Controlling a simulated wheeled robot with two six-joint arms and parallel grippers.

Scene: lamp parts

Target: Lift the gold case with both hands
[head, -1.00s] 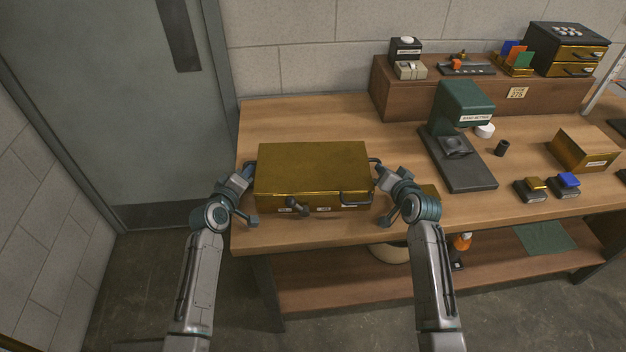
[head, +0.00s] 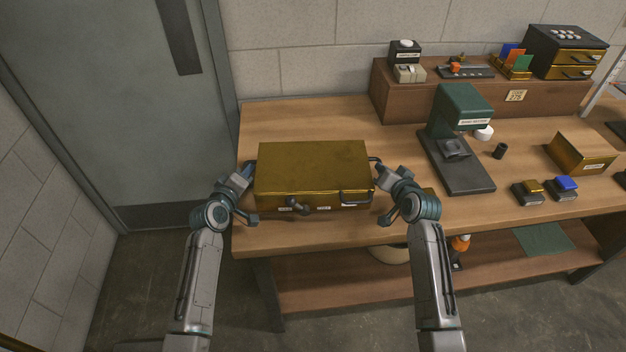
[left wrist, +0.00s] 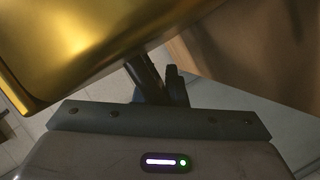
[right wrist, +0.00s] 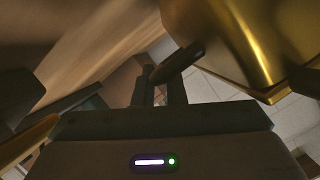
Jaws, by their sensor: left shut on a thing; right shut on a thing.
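The gold case (head: 313,169) is a wide box with a flat lid at the front left of the wooden bench. It has dark side handles, a front handle and a dark latch on its front. My left gripper (head: 249,170) is shut on the left side handle. The gold side and dark handle show in the left wrist view (left wrist: 90,45). My right gripper (head: 378,169) is shut on the right side handle (head: 375,160). The right wrist view shows the case's gold side (right wrist: 255,40) beside that handle. I cannot tell whether the case is clear of the bench.
A green and black stamping press (head: 460,140) stands right of the case. A small gold box (head: 580,152) and stamp blocks lie further right. A raised wooden shelf (head: 480,100) runs along the back. The bench behind the case is clear.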

